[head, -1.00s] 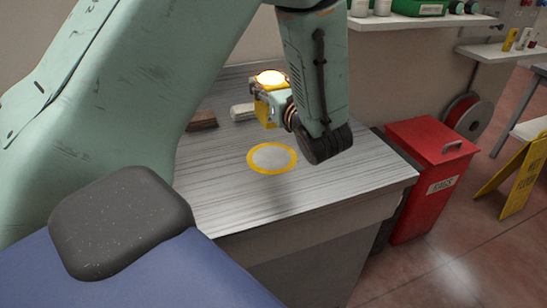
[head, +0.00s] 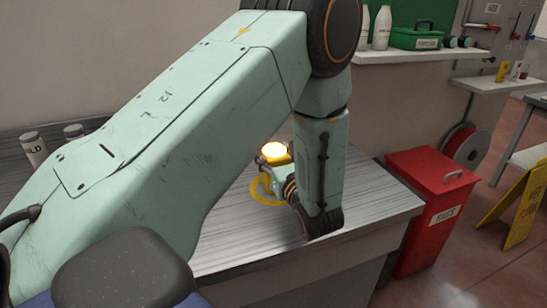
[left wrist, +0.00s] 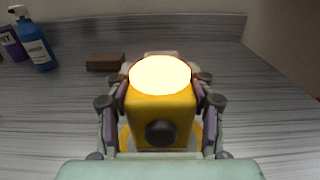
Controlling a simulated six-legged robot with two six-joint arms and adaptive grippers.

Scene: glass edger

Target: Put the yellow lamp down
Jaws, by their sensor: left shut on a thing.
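The yellow lamp (left wrist: 162,108) has a boxy body, a dark round knob on its near side and a bright glowing top. It also shows in the head view (head: 274,152). My left gripper (left wrist: 161,88) is shut on it, one finger at each side, and the lamp is upright. In the head view my left gripper (head: 270,162) is low over the bench (head: 370,205), at a yellow ring marking (head: 258,193) that my arm and the lamp partly hide. I cannot tell whether the lamp's base touches the bench. My right gripper is not in view.
A brown block (left wrist: 105,62) lies behind the lamp. A blue bottle (left wrist: 36,45) stands at the back left. A red bin (head: 430,200) stands right of the bench, and a shelf (head: 415,55) with bottles and a green case hangs above. The bench's right part is clear.

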